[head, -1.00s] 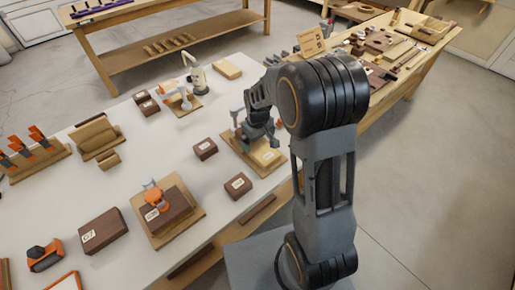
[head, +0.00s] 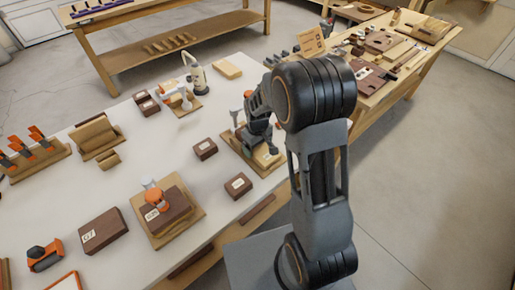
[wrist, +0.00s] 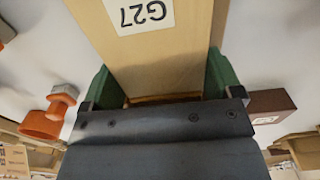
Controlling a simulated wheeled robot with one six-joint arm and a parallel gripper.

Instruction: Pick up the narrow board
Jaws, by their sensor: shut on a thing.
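The narrow board is a pale wooden piece with a white label reading G27 (wrist: 165,45), seen close up in the wrist view. My gripper (wrist: 163,85) has its green finger pads against the board's two sides and is shut on it. In the head view my gripper (head: 262,140) is over the wooden base at the right side of the white bench, and the board (head: 268,158) is mostly hidden by it. I cannot tell whether the board is clear of the base.
Dark brown labelled blocks stand nearby on the bench, one to the left (head: 205,149) and one in front (head: 238,186). An orange clamp on a brown block (head: 168,212) stands farther left. A second crowded table (head: 400,75) lies beyond my arm.

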